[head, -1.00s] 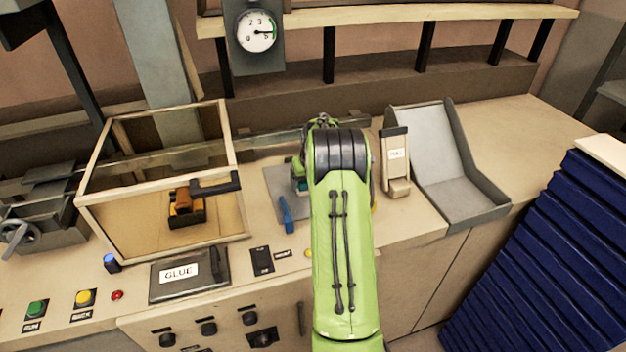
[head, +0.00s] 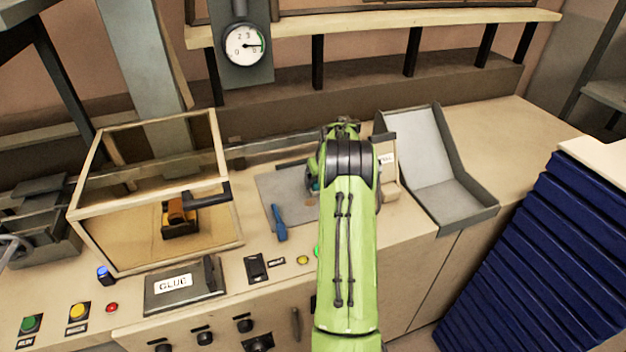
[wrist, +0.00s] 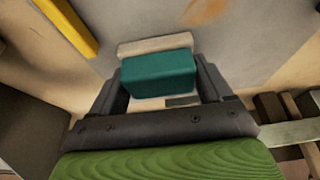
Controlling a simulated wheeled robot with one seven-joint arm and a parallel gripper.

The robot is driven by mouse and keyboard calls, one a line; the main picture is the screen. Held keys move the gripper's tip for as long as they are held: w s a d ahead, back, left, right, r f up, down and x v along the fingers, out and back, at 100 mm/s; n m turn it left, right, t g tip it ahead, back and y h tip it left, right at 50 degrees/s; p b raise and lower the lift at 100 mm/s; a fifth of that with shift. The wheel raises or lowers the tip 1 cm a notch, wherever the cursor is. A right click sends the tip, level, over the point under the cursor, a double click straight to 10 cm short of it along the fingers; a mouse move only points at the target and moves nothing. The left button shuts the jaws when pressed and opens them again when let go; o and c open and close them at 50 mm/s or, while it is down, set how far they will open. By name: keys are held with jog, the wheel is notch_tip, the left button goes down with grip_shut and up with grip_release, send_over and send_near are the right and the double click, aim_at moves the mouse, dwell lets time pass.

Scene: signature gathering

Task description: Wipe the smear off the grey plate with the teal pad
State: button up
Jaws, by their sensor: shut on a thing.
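The teal pad (wrist: 158,76), with a pale layer along its far side, is between the fingers of my gripper (wrist: 162,88) in the wrist view. My gripper is shut on it. The grey plate (wrist: 130,18) lies beyond the pad; I cannot tell whether the pad touches it. An orange-brown smear (wrist: 205,10) shows on the plate at the top edge of the wrist view, ahead and right of the pad. In the head view the plate (head: 283,188) lies left of my arm, which hides its right part. A small brownish patch of the smear (head: 311,203) shows beside the arm.
A blue-handled tool (head: 280,222) lies at the plate's front edge. A glazed box (head: 150,195) stands to the left, a grey tray (head: 440,175) and a small labelled holder (head: 388,180) to the right. A yellow bar (wrist: 68,25) shows at the wrist view's upper left.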

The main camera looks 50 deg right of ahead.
jog(key=shift+s+d, duration=0.1)
jog(key=shift+d, duration=0.15)
jog(key=shift+r, duration=0.15)
jog(key=shift+r+p, duration=1.95)
jog(key=shift+r, duration=1)
notch_tip(320, 180, up, 3)
jog(key=shift+r+p, duration=0.15)
jog(key=shift+p, duration=1)
jog(key=shift+f, duration=0.2)
